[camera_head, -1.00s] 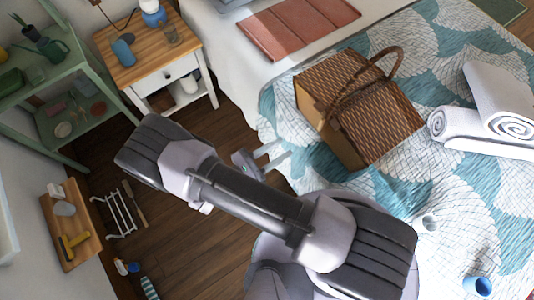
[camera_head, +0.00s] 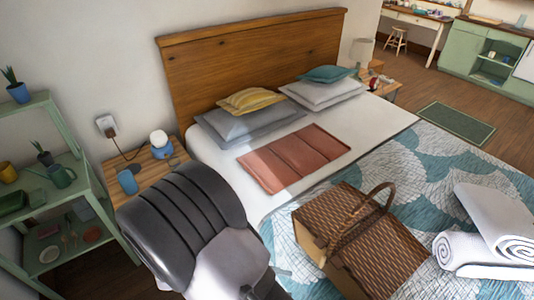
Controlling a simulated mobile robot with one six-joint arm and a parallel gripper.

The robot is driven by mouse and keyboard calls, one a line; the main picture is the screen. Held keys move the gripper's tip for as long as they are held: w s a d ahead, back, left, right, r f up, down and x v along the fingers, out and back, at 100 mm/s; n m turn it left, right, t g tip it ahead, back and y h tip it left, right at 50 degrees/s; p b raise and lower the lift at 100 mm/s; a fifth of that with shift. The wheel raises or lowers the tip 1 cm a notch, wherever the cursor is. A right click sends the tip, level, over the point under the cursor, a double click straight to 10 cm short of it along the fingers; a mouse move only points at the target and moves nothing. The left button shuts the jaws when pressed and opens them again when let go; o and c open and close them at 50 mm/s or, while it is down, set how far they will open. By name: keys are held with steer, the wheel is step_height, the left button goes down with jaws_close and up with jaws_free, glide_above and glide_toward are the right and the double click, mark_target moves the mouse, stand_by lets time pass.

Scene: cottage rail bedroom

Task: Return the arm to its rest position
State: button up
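My arm (camera_head: 190,230) is folded up close to the camera at the bottom, left of centre, with its dark ribbed joint cover and pale grey link in front of the nightstand and the bed's near corner. What may be a small part of my gripper (camera_head: 274,278) shows low beside the arm, at the bed's edge. Its fingers cannot be made out clearly, and I see nothing held there.
A wicker basket (camera_head: 375,255) and rolled white towels (camera_head: 490,232) lie on the bed, right of the arm. A wooden nightstand (camera_head: 151,172) with a blue cup (camera_head: 127,182) stands behind the arm. A green shelf (camera_head: 62,160) stands at the left.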

steer(key=s+d+r+m+t+y, duration=0.1)
steer(key=d+r+m+y, duration=0.1)
steer(key=r+m+y, duration=0.3)
steer(key=s+d+r+m+t+y+b, duration=0.1)
steer(key=s+d+r+m+t+y, duration=0.1)
steer(key=r+m+y, duration=0.3)
steer(key=s+d+r+m+t+y+b, duration=0.1)
steer(key=d+r+m+t+y, duration=0.1)
steer(key=r+m, duration=0.8)
steer(key=d+y, duration=0.1)
steer(key=y, duration=0.1)
steer(key=shift+s+d+r+y, duration=0.25)
steer(key=shift+y, duration=0.15)
